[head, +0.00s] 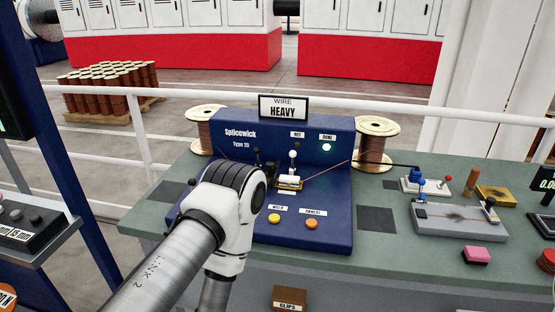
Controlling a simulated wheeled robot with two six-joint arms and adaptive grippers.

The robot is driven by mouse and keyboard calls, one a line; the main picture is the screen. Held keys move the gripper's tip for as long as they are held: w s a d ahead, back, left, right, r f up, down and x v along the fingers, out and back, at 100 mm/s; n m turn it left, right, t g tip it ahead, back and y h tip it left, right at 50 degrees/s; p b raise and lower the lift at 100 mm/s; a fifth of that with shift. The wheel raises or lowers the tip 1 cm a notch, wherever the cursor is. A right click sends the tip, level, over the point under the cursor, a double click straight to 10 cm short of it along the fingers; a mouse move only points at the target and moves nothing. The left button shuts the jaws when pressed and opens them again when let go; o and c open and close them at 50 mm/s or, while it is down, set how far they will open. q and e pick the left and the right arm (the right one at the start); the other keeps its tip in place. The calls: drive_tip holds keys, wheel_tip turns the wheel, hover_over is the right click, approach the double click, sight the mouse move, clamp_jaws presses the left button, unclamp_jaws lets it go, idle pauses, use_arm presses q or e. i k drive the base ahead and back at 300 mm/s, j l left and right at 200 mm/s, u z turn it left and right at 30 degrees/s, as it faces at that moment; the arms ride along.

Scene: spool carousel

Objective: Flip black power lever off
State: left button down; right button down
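The blue Splicewick machine (335,210) stands on the green bench. A small black knob (257,152) shows on its left part, just above my arm's joint. I take it as the black power lever, but its base is hidden by my arm and its position is not clear. A white-knobbed lever (293,154) stands to its right by the wire clamp. My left arm reaches in from the lower left and covers the machine's left front. Its gripper is hidden behind the arm. My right gripper does not show.
Copper spools flank the machine at left (207,130) and right (376,145). Yellow (274,219) and orange (312,224) buttons sit in front. The DONE lamp (326,147) glows green. A grey fixture (458,220) and a pink block (476,255) stand on the right.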

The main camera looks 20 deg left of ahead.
sight(192, 182)
drive_tip(key=u, duration=1.35)
drive_tip(key=i+j+u, duration=0.25)
drive_tip(key=i+j, duration=0.25)
drive_tip(key=j, duration=0.1)
